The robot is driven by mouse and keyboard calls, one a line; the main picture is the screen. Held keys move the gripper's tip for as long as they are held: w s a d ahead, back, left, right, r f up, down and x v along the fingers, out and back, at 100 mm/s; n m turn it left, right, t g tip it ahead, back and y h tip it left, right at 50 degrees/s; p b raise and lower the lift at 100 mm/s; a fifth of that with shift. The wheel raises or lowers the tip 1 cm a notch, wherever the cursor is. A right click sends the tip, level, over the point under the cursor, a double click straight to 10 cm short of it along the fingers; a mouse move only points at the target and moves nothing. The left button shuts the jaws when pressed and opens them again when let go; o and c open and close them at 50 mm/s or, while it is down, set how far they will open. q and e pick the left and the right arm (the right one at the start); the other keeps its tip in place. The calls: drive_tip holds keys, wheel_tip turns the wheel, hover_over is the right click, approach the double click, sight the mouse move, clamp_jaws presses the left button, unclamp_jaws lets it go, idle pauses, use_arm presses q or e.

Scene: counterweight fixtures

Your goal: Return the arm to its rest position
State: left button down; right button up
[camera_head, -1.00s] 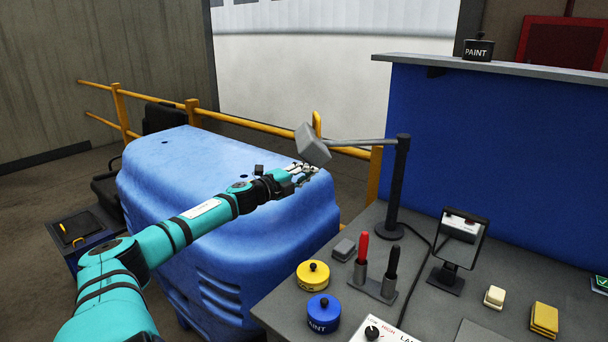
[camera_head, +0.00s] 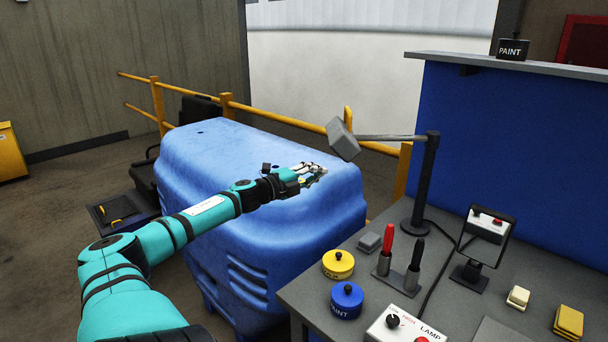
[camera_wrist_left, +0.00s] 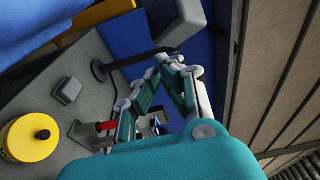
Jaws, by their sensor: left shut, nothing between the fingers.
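My left arm, teal with black bands, reaches in from the lower left in the head view. My left gripper (camera_head: 318,170) is in front of the blue rounded machine cover (camera_head: 225,160), below and left of the grey lamp head (camera_head: 342,138). Its fingers are shut with nothing between them. In the left wrist view the left gripper (camera_wrist_left: 168,62) has its fingertips together, with the grey lamp head (camera_wrist_left: 176,20) beyond them. My right gripper is in neither view.
The workbench (camera_head: 325,290) at right holds a lamp stand (camera_head: 424,185), yellow pot (camera_head: 338,264), blue paint pot (camera_head: 346,301), red and black markers (camera_head: 388,250), a framed mirror (camera_head: 487,236) and a lamp control box (camera_head: 405,328). A yellow railing (camera_head: 280,130) runs behind the cover.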

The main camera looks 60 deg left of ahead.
use_arm(q)
drive_tip(key=s, duration=0.1)
drive_tip(key=s+a, duration=0.1)
drive_tip(key=s, duration=0.1)
drive_tip(key=shift+a, duration=0.2)
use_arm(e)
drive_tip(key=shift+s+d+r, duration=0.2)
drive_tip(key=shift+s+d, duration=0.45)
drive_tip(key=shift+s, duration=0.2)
